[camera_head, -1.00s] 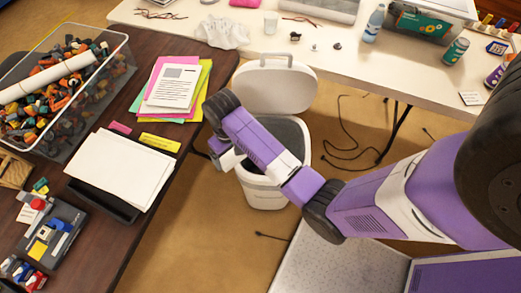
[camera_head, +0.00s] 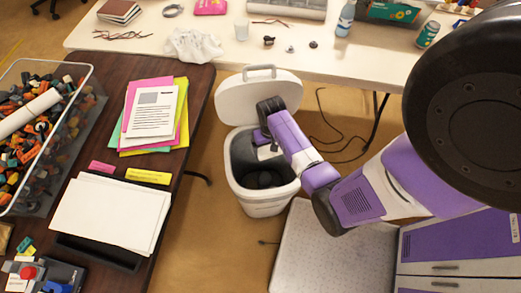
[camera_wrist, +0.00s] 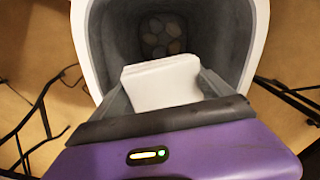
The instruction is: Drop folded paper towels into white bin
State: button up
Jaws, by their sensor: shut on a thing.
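The white bin (camera_head: 265,207) stands on the floor between the two tables, with its lid (camera_head: 257,95) raised at the back and a dark grey inside. My gripper (camera_wrist: 165,90) is shut on white folded paper towels (camera_wrist: 162,82), which show between its grey fingers in the wrist view. The towels are over the bin's opening, and the white rim (camera_wrist: 258,40) curves around them. Several pale round shapes show at the bin's bottom (camera_wrist: 160,35). In the head view my arm reaches over the bin's right rim, and the towels are hard to make out.
A dark wooden table (camera_head: 185,165) at the left holds paper stacks (camera_head: 110,212) and a clear tub of coloured parts (camera_head: 75,135). A white table (camera_head: 345,62) with a crumpled white item (camera_head: 197,45) stands behind the bin. Dark cables (camera_head: 330,135) lie on the floor.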

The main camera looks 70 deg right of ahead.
jog(key=shift+f+b, duration=1.5)
jog(key=shift+f, duration=0.35)
jog(key=o, duration=1.1)
jog(key=shift+c, duration=0.2)
jog(key=shift+r+p, duration=0.35)
jog(key=shift+r, duration=3.6)
jog(key=shift+a, duration=0.1)
